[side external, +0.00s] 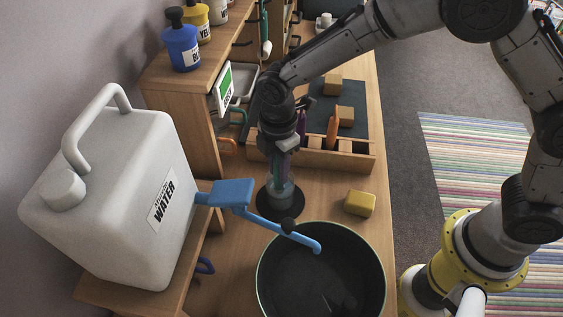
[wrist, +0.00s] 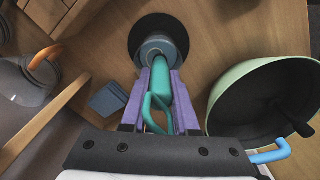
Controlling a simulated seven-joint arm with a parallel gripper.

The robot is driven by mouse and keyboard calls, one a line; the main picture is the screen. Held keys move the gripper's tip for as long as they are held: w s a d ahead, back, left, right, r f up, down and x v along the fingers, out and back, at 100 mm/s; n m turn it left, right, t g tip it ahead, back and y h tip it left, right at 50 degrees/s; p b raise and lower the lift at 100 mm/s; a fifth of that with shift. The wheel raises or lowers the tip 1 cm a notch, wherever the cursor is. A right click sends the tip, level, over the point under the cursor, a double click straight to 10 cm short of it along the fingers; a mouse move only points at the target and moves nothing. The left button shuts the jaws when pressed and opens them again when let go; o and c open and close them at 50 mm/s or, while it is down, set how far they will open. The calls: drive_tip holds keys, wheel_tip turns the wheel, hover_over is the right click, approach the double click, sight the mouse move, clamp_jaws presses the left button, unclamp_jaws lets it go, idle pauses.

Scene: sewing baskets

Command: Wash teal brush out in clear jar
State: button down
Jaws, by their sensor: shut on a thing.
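My gripper (wrist: 160,82), with purple fingers, is shut on the teal brush (wrist: 157,102). The brush has a looped handle and points down toward the clear jar (wrist: 155,43). The jar stands on a round black mat (wrist: 137,30). In the side view my gripper (side external: 281,160) is upright straight above the jar (side external: 281,191). The brush's lower end is at or inside the jar's mouth; its tip is hidden, so I cannot tell how deep it is.
A large dark basin (side external: 320,275) stands in front of the jar. A blue tap (side external: 262,215) reaches over it from a white water container (side external: 130,195). A yellow block (side external: 360,203) lies to the right. A wooden rack (side external: 345,160) with an orange brush (side external: 332,130) stands behind.

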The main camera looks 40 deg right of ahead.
drive_tip(key=shift+s+a, duration=0.1)
drive_tip(key=shift+a, duration=0.15)
drive_tip(key=shift+w+d, duration=0.3)
drive_tip(key=shift+d, duration=0.25)
drive_tip(key=shift+r, duration=0.1)
drive_tip(key=shift+r, duration=4.4)
drive_tip(key=shift+r, duration=2.5)
